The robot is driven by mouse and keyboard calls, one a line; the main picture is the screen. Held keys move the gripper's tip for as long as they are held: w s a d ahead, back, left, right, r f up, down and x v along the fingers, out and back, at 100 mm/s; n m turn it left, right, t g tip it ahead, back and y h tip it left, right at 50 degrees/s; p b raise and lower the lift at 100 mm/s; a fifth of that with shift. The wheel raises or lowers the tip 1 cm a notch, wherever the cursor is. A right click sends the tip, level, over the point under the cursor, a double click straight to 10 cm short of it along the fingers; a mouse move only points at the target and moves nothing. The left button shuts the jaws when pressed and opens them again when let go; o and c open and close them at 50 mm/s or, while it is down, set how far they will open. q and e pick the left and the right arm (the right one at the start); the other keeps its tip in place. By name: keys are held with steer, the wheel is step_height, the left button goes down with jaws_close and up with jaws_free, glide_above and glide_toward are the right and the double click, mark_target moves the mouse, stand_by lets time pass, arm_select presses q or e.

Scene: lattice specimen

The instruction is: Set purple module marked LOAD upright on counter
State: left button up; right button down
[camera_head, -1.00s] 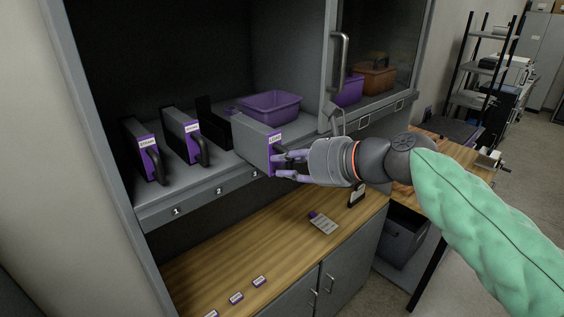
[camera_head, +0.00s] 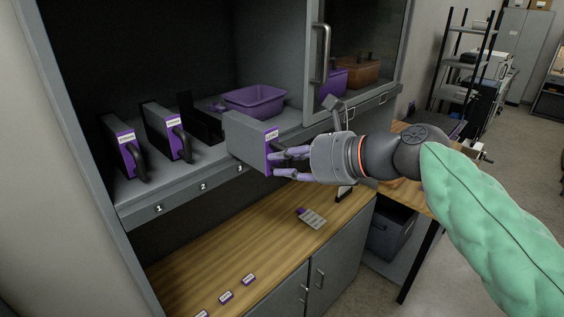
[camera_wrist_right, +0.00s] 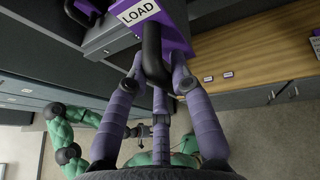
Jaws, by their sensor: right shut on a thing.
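The module marked LOAD (camera_head: 247,138) is a grey box with a purple front and a white label. My right gripper (camera_head: 280,162) is shut on its black handle, and the module sticks out past the shelf front, upright. In the right wrist view the LOAD label (camera_wrist_right: 138,13) shows at the top, with my purple fingers (camera_wrist_right: 155,85) around the dark handle. The wooden counter (camera_head: 215,245) lies below the shelf. It also shows in the wrist view (camera_wrist_right: 240,60).
Two similar modules (camera_head: 124,148) (camera_head: 166,131) stand on the shelf at left. A purple bin (camera_head: 255,99) sits behind the LOAD module. On the counter lie a grey card (camera_head: 312,218) and small labels (camera_head: 226,296). The counter's middle is clear.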

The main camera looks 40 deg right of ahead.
steer(key=shift+s+b, duration=0.35)
steer(key=shift+s, duration=0.3)
steer(key=s+b, duration=0.2)
steer(key=b, duration=0.1)
steer(key=s+b, duration=0.3)
steer(key=shift+s+d, duration=0.2)
steer(key=shift+s, duration=0.1)
